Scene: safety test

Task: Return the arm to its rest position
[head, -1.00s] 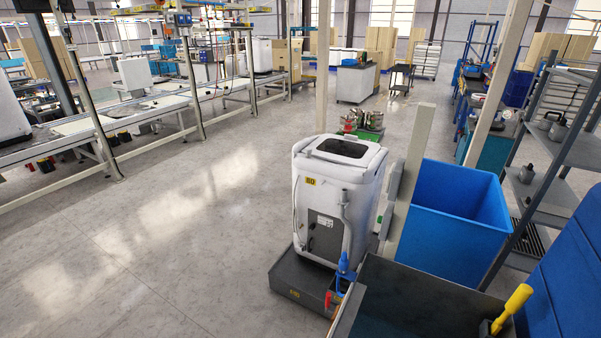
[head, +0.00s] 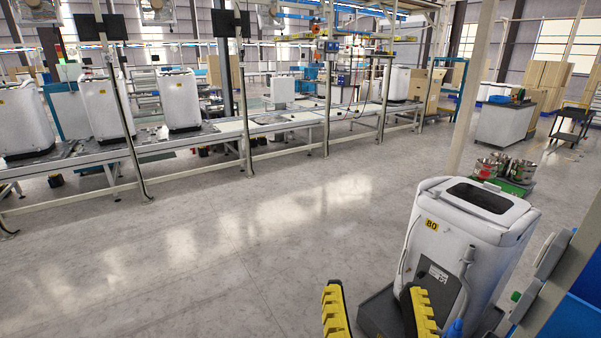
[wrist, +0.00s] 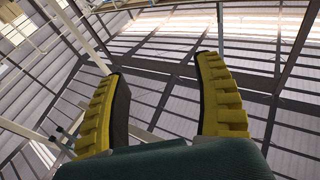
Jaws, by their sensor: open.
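My gripper (head: 376,308) shows at the bottom of the head view as two yellow ridged fingers set apart. The wrist view shows the same fingers (wrist: 162,100) spread wide with nothing between them. That view looks up at the roof beams and panels of the hall. The rest of my arm is outside the head view.
A white machine (head: 462,245) marked 80 stands on a dark base just right of my fingers. A blue bin (head: 575,318) and a post are at the right edge. A conveyor line (head: 220,135) with white machines runs across the back. The floor (head: 200,260) at left is clear.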

